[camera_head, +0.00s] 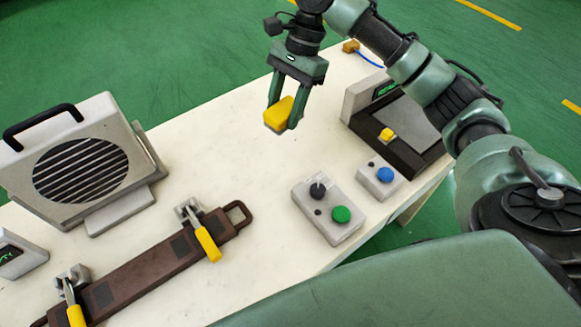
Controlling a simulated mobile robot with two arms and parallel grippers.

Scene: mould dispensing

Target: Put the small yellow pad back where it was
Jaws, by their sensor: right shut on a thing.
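My right gripper (281,114) hangs over the far middle of the white table, its fingers pointing down. It is shut on a small yellow pad (279,113) with a greyish underside. The pad appears to be held above the table top; its exact height is hard to tell. My left gripper is not in view.
A dark tray-like device (422,153) with a small yellow piece (387,135) stands at the right. Control boxes with a green button (341,214) and a blue button (385,174) are nearer. A grilled unit (80,170) and a clamped brown mould (145,270) are left. The table's (230,150) middle is clear.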

